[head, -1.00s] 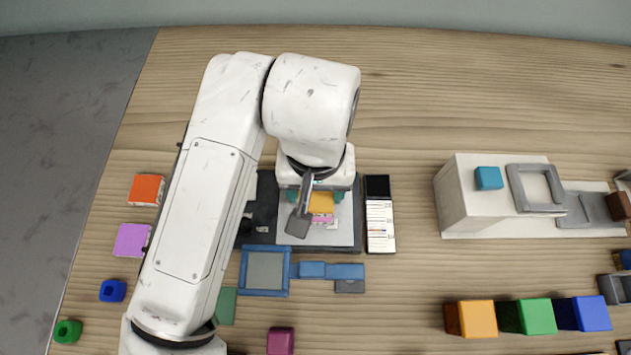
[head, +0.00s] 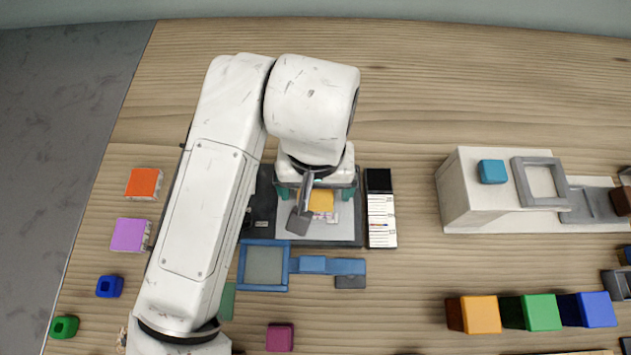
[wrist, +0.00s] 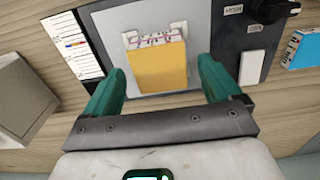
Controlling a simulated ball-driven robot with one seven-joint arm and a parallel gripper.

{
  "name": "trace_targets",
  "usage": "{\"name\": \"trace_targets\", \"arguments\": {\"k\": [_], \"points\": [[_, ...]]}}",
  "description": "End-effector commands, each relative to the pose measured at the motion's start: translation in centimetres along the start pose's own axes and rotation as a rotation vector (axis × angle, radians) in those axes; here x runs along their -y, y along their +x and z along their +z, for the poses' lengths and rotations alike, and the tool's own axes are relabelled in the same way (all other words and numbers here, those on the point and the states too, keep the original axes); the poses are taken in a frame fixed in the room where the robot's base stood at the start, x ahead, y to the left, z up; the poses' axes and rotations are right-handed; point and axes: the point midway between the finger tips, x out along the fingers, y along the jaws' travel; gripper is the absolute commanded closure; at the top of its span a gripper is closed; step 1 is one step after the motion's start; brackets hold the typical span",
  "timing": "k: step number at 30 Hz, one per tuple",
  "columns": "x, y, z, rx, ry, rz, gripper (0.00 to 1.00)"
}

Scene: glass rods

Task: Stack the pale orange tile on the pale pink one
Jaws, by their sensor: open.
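The orange tile (head: 321,201) sits on the grey plate below my gripper. In the wrist view the orange tile (wrist: 158,70) lies over a whitish-pink piece, likely the pink tile (wrist: 153,39). Only a thin striped edge of that piece shows, next to a pale corner bracket. Whether the two are squarely aligned I cannot tell. My gripper (wrist: 160,82) is open, with teal fingers on either side of the orange tile and gaps between. In the head view my gripper (head: 316,194) is partly hidden by my arm.
A ruled white card (head: 381,220) stands right of the plate, and a blue frame (head: 264,266) in front. A white block (head: 468,192) is farther right. Orange, green and blue blocks line the front right. A black knob (wrist: 268,10) is near my right finger.

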Motion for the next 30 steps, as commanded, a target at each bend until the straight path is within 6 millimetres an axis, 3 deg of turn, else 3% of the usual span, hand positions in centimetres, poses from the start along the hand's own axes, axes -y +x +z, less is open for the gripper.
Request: {"name": "trace_targets", "arguments": {"k": [7,21,30], "points": [[0.0,-0.8,0.0,0.000,0.001,-0.001,0.09],[0.1,-9.1,0.0,0.000,0.002,-0.004,0.09],[0.0,-10.8,0.0,0.000,0.000,0.000,0.09]]}}
